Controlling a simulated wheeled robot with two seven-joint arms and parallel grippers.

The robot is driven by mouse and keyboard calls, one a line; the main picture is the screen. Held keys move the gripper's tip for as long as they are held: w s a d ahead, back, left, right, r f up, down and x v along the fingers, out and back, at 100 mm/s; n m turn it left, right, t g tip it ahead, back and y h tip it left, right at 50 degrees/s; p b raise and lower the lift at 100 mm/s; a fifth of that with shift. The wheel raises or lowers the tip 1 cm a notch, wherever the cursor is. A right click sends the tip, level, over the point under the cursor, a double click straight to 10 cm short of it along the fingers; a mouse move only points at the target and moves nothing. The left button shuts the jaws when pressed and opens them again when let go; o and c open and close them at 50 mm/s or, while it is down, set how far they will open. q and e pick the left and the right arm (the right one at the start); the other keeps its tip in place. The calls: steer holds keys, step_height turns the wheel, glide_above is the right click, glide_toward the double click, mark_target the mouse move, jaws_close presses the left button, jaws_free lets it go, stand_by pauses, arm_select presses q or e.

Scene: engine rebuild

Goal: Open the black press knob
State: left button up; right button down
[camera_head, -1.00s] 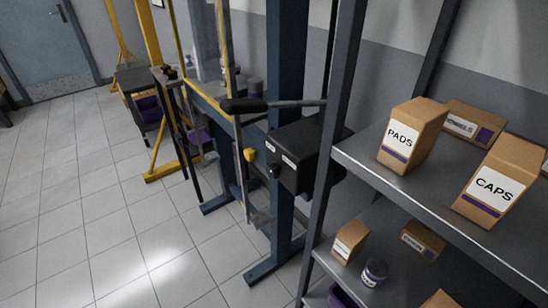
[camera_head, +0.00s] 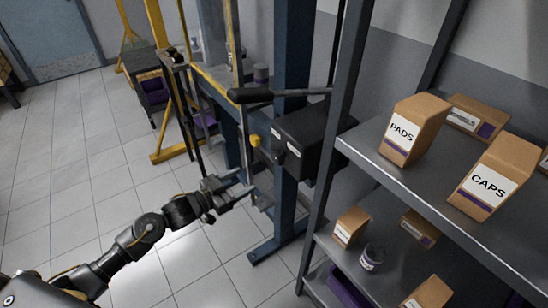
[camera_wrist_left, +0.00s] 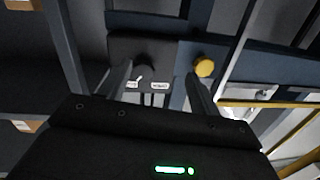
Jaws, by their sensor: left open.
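The black press knob (camera_wrist_left: 145,62) shows in the left wrist view as a dark round shape on the face of a black box (camera_wrist_left: 118,47), above two small white labels. In the head view the knob (camera_head: 280,157) is small and dark, low on the black box (camera_head: 312,130). My left gripper (camera_head: 241,184) is open and empty, below and to the left of the box in the head view. In the left wrist view its two fingers (camera_wrist_left: 160,78) stand apart, pointing toward the box, with the knob between their lines. They appear clear of the knob. My right gripper is not in view.
A black-gripped lever (camera_head: 250,95) sticks out above. Blue press posts (camera_head: 291,60) stand behind. A grey shelf (camera_head: 390,165) with cartons is at right.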

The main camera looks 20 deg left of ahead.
arm_select(q)
steer(key=m+h, duration=0.1)
steer(key=h, duration=0.1)
glide_toward(274, 160)
steer(key=p+x, duration=0.1)
steer(key=x, duration=0.8)
steer(key=shift+w+d+p, duration=0.3)
steer(key=shift+p, duration=0.1)
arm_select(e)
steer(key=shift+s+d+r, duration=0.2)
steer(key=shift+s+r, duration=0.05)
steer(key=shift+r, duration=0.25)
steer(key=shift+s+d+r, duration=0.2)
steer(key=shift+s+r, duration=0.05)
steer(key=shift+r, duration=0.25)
arm_select(q)
steer(key=shift+r, duration=0.1)
steer(key=c, duration=1)
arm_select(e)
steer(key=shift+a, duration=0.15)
